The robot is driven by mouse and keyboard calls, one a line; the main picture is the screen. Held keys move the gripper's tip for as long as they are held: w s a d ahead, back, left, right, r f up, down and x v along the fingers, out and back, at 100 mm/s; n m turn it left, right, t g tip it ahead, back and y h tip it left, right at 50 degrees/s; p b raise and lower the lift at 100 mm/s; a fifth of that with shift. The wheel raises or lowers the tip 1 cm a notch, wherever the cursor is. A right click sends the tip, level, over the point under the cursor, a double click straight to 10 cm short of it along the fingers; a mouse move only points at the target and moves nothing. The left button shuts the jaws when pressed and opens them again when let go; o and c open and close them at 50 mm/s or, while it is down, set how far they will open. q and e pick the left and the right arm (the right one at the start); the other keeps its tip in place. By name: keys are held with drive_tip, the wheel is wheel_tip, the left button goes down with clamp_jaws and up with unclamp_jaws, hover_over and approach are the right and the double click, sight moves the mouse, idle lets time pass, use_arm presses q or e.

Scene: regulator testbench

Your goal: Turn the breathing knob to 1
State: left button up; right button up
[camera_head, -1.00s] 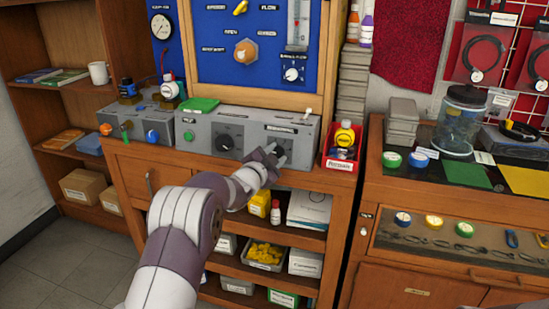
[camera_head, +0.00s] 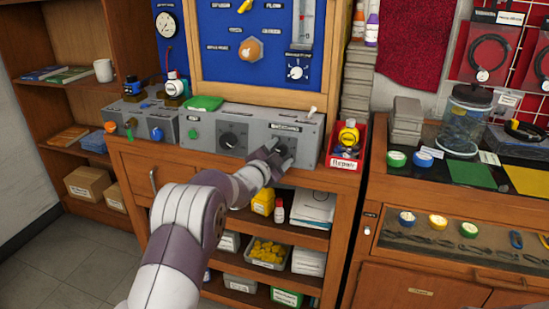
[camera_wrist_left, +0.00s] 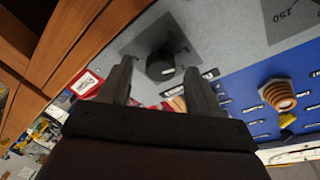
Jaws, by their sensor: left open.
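The grey control box (camera_head: 262,124) stands on the wooden cabinet. Its right-hand knob, under a label too small to read surely, is mostly hidden by my left gripper (camera_head: 284,152) in the head view. In the left wrist view this black round knob (camera_wrist_left: 160,66) sits on a dark square plate, between and beyond the two fingertips of my left gripper (camera_wrist_left: 158,72). The gripper is open and faces the knob; I see no contact. The knob's exact setting cannot be read. My right gripper is out of view.
Another black knob (camera_head: 233,142) and a green button (camera_head: 193,134) are on the box's left part. A red bin (camera_head: 344,150) with bottles stands just right of the box. The blue panel (camera_head: 225,52) with gauges rises behind. Cabinet shelves lie below the arm.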

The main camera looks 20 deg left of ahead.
use_arm(q)
drive_tip(key=f+v, duration=0.1)
drive_tip(key=v, duration=1.1)
drive_tip(key=shift+s+r, duration=0.2)
drive_tip(key=shift+r, duration=0.3)
